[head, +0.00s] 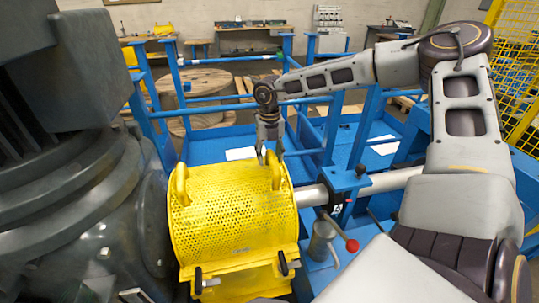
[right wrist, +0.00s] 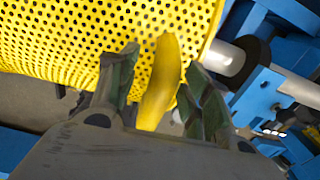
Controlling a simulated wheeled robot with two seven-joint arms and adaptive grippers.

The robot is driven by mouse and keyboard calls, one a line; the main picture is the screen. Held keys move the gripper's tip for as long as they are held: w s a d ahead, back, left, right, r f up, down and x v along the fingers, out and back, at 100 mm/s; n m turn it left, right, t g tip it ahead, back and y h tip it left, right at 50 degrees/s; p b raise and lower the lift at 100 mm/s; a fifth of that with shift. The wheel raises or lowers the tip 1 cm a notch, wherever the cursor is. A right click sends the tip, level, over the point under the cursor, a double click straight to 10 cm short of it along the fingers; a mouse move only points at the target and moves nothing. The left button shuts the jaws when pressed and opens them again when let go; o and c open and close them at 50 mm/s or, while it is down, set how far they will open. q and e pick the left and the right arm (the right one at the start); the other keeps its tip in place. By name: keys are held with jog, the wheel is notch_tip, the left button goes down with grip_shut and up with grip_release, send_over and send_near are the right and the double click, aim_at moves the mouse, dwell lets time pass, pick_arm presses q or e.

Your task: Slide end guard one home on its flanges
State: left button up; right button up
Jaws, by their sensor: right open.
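The end guard (head: 232,212) is a yellow perforated curved cover with a handle near each upper side. It sits beside the large dark machine on the left. A yellow flange (head: 240,276) with black fittings shows at its lower front; whether the guard is seated there I cannot tell. My right gripper (head: 269,156) is at the guard's right handle (head: 277,172). In the right wrist view the open fingers (right wrist: 160,78) stand either side of this yellow handle (right wrist: 163,85), with the perforated surface (right wrist: 75,40) behind. My left gripper is not in view.
The dark machine (head: 75,200) fills the left side. A grey shaft (head: 375,183) runs right from the guard through a blue frame (head: 340,180). A red-knobbed lever (head: 352,246) stands close at the guard's right. A wooden spool (head: 198,95) and benches are behind.

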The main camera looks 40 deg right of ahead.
jog(key=shift+d+r, duration=0.1)
notch_tip(320, 180, up, 12)
dwell(1.0)
dwell(0.5)
notch_tip(320, 180, up, 9)
jog(key=p, duration=0.9)
jog(key=shift+r+p, duration=0.5)
jog(key=shift+p, duration=0.05)
